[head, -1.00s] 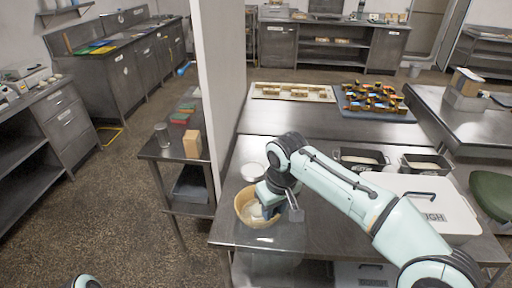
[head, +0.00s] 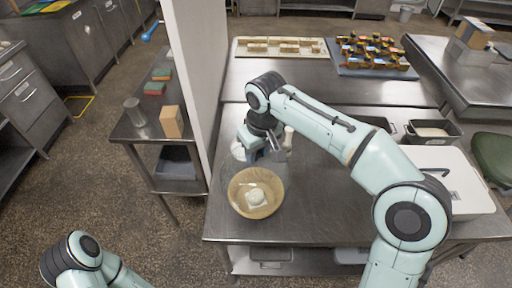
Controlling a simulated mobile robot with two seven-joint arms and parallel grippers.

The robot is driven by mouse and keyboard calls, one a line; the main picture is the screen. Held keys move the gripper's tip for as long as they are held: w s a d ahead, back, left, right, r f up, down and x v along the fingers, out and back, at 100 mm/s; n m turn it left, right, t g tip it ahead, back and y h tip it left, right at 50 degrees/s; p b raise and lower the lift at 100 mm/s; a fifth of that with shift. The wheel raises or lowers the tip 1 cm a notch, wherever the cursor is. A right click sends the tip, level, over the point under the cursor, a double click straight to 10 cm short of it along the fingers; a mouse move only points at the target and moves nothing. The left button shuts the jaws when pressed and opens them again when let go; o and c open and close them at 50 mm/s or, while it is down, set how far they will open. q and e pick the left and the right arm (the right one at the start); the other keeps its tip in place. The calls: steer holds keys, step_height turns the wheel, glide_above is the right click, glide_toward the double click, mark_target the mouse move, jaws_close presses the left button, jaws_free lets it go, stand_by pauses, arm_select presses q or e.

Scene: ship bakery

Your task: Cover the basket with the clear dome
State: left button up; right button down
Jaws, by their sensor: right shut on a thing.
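The round tan basket (head: 236,204) stands near the table's front left, with a pale lump (head: 256,197) inside. My right gripper (head: 265,153) is just beyond the basket's back rim in the picture.
A white box (head: 462,180) and dark pans (head: 433,132) stand to the right. A wall panel (head: 193,90) rises at the left.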

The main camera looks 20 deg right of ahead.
step_height(320, 180, down, 3)
steer(key=shift+f+b, duration=0.1)
steer(key=shift+b, duration=0.8)
arm_select(q)
steer(key=s+f+b, duration=0.3)
steer(key=s+f, duration=0.1)
steer(key=f, duration=0.2)
steer(key=shift+f+g, duration=0.3)
arm_select(e)
steer(key=shift+w+f, duration=0.1)
steer(key=shift+f, duration=3.35)
arm_select(q)
steer(key=shift+w, duration=0.1)
arm_select(e)
steer(key=shift+f, duration=0.2)
steer(key=shift+c, duration=1.3)
jaws_free()
arm_select(q)
steer(key=shift+r, duration=0.15)
arm_select(e)
steer(key=shift+r, duration=0.1)
